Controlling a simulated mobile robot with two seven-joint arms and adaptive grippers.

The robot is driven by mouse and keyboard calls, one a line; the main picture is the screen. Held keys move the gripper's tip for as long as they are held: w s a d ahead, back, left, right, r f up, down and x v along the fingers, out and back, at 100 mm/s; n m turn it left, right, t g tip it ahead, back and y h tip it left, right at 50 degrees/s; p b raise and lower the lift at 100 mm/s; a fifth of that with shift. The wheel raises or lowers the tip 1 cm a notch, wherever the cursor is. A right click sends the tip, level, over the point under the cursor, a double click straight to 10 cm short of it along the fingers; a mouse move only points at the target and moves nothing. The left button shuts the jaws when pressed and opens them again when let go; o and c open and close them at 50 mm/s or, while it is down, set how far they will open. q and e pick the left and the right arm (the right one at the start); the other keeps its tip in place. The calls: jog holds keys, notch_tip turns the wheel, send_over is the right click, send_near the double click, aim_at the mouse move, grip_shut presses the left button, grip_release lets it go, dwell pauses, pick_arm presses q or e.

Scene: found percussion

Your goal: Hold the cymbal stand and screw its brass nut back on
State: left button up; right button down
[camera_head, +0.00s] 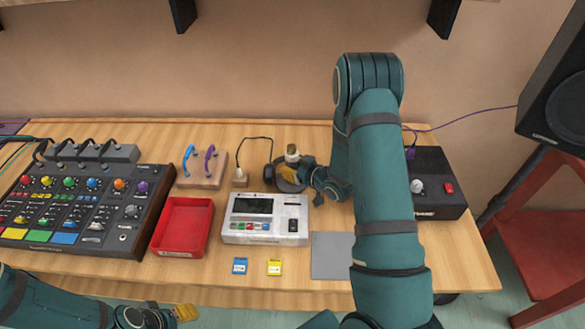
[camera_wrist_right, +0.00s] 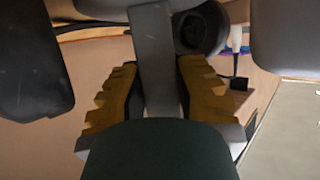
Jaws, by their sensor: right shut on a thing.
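My right arm reaches across the table from the right. Its yellow-fingered gripper (camera_head: 287,175) is at the dark round piece (camera_head: 290,187) of what looks like the cymbal stand, near the back of the table. A pale upright top piece (camera_head: 291,154) shows just behind the fingers. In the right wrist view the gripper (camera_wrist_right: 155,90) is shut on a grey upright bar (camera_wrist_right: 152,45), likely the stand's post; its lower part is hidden. My left gripper (camera_head: 184,312) is low at the front edge, away from the stand; its jaw opening is unclear. I cannot make out the brass nut.
A white device with a screen (camera_head: 265,225) stands in front of the stand. Left are a red tray (camera_head: 182,226), a wooden block with hooks (camera_head: 202,170) and a mixer (camera_head: 85,210). Right are a grey mat (camera_head: 332,256) and a black box (camera_head: 435,183).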

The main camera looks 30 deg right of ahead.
jog(key=c, duration=0.9)
grip_release()
jog(key=shift+o, duration=0.2)
jog(key=shift+s+r, duration=0.1)
jog(key=shift+s, duration=0.05)
jog(key=v, duration=1.1)
jog(key=shift+s+p, duration=0.35)
jog(key=shift+p, duration=0.05)
jog(key=shift+r, duration=0.1)
